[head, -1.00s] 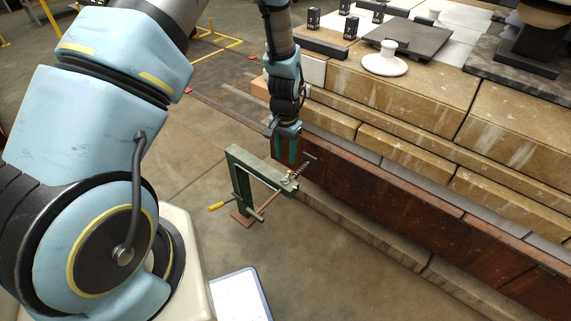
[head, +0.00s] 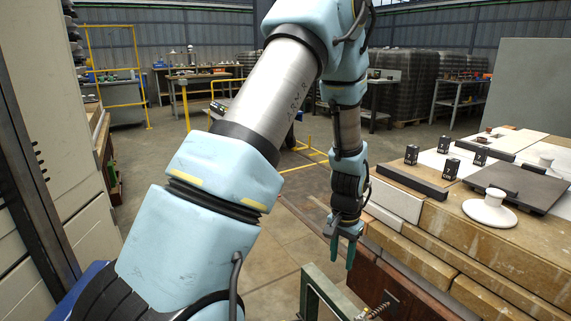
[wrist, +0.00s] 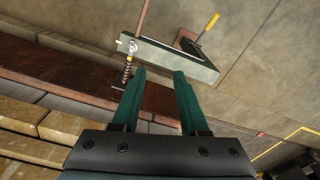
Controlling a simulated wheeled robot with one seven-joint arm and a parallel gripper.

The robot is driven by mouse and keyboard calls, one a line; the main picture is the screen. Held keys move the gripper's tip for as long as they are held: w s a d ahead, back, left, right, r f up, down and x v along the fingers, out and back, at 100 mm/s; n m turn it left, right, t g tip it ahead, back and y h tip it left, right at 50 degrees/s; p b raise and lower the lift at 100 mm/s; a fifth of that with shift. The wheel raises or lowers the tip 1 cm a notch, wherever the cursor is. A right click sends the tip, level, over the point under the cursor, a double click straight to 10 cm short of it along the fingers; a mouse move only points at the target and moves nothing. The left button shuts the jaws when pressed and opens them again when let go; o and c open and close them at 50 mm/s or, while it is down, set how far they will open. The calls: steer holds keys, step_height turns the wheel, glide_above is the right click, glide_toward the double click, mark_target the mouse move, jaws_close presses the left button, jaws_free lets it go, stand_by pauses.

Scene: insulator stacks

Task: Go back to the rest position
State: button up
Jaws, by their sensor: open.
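My gripper (head: 342,250) hangs pointing down at the left end of the stone-edged workbench, with its two teal fingers apart and nothing between them. In the wrist view the open fingers (wrist: 158,95) show the same empty gap. A green metal frame (head: 318,290) with a spring and a rod stands just below and beside the gripper in the head view, partly cut off by the lower edge. The frame also shows in the wrist view (wrist: 170,58), beyond the fingertips.
A white insulator disc (head: 490,210), a dark plate (head: 520,186) and several small black blocks (head: 411,155) sit on the bench top (head: 440,215). Grey cabinets (head: 50,130) stand at the left. Open floor (head: 270,255) lies between. Work tables stand farther back.

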steer(key=s+a+r+n+t, duration=0.1)
steer(key=s+a+r+n, duration=0.25)
steer(key=a+r, duration=0.65)
steer(key=s+a+r+n, duration=0.35)
steer(key=a+r, duration=0.25)
steer(key=a, duration=0.7)
step_height(320, 180, up, 13)
steer(key=p, duration=1.2)
steer(key=shift+a+f+n+p, duration=0.15)
steer(key=shift+n+p, duration=0.15)
steer(key=shift+p, duration=0.1)
steer(key=shift+w, duration=0.15)
